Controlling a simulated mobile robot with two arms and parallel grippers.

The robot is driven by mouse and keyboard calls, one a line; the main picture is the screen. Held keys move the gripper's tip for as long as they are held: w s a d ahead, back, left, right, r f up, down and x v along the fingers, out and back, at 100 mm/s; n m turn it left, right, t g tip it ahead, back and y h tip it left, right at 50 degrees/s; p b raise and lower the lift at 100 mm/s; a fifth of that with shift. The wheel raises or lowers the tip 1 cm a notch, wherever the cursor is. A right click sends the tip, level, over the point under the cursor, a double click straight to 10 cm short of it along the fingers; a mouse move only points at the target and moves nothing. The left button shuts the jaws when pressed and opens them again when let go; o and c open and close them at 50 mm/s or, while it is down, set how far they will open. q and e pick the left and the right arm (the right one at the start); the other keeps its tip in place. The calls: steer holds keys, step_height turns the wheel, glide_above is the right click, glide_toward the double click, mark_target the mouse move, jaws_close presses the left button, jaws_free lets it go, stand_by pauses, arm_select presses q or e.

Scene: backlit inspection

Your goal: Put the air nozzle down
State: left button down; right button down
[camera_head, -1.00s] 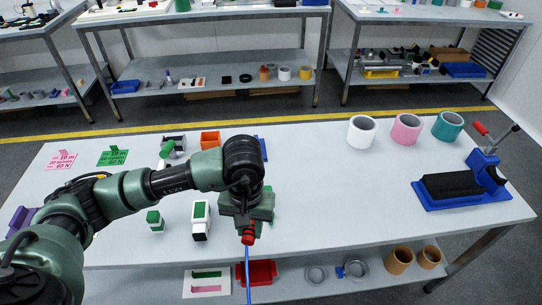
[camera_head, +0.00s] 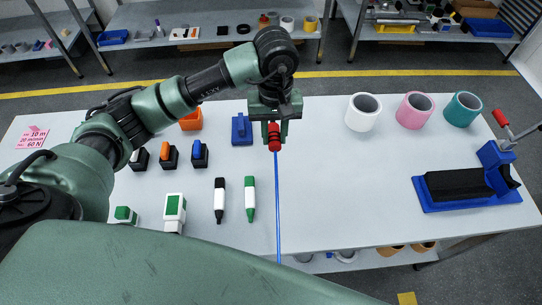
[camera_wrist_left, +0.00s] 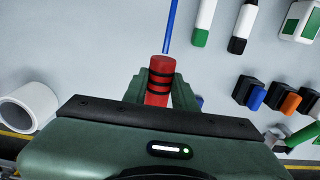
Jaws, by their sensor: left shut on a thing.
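The air nozzle (camera_head: 274,137) is a red cylinder with black rings and a thin blue hose (camera_head: 278,205) running from it toward the front edge of the table. My left gripper (camera_head: 275,119) is shut on the nozzle, above the far middle of the white table (camera_head: 330,200). In the left wrist view the nozzle (camera_wrist_left: 160,80) sits between the two green fingers (camera_wrist_left: 159,92), its hose leading away at the top. I cannot tell the exact gap between nozzle and table. My right gripper is not in view.
A blue block (camera_head: 241,131) lies just left of the gripper. Black and green markers (camera_head: 250,199) lie nearer. White, pink and teal rings (camera_head: 415,112) stand at the back right, and a blue clamp fixture (camera_head: 455,187) at the right. The table's middle right is clear.

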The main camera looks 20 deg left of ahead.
mark_target(274, 167)
arm_select(q)
step_height(274, 167, down, 12)
steer(key=shift+w+r+p, duration=0.1)
steer(key=shift+r+p, duration=0.05)
steer(key=shift+p, duration=0.45)
steer(key=c, duration=1.1)
jaws_free()
